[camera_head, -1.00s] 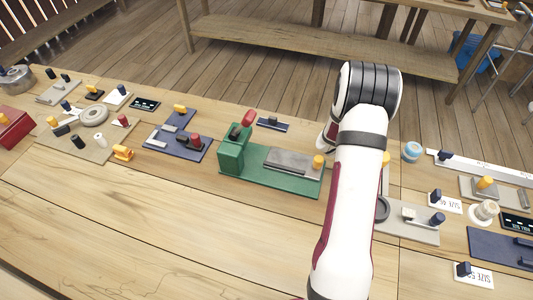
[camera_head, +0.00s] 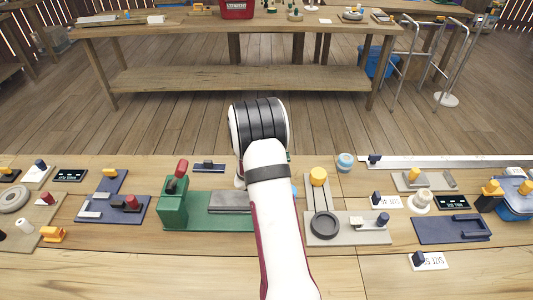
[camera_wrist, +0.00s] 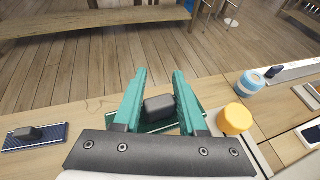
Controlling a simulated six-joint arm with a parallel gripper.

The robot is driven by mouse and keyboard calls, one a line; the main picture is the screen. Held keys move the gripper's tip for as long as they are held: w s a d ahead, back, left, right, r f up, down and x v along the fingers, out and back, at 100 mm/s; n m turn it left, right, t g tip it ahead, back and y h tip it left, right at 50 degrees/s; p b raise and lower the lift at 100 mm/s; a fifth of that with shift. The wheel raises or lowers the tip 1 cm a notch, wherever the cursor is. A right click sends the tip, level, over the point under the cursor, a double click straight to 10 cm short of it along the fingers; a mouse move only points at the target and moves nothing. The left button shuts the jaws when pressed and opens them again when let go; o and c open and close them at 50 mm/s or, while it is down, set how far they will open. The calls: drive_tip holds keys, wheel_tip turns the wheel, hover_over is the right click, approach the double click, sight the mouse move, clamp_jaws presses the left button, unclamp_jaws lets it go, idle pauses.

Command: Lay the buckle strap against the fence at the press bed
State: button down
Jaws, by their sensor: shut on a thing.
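My gripper (camera_wrist: 158,88), with teal fingers, is shut on a dark block (camera_wrist: 158,108) in the wrist view. The block may be the grip of the buckle strap, but no strap shape shows clearly. A dark green surface (camera_wrist: 152,126) lies below and around it; I cannot tell whether the block touches it. In the head view my arm hides the gripper and the held thing. The green press (camera_head: 173,210), with a red handle (camera_head: 181,169), stands left of my arm. Its flat bed (camera_head: 212,224) carries a grey plate (camera_head: 230,201). My arm covers the bed's right end, and I cannot pick out the fence.
A grey fixture with a yellow knob (camera_head: 318,177) and black ring (camera_head: 323,225) stands close to my arm's right. The yellow knob also shows in the wrist view (camera_wrist: 236,118). A small blue plate (camera_head: 208,167) lies behind the press.

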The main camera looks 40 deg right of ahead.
drive_tip(key=w+a, duration=0.3)
drive_tip(key=a, duration=0.5)
drive_tip(key=g, duration=0.1)
hover_over(235, 192)
drive_tip(key=shift+f+m, duration=0.3)
drive_tip(key=shift+f, duration=0.4)
drive_tip(key=shift+f, duration=3.1)
drive_tip(key=shift+f, duration=0.35)
drive_tip(key=shift+c, duration=1.9)
unclamp_jaws()
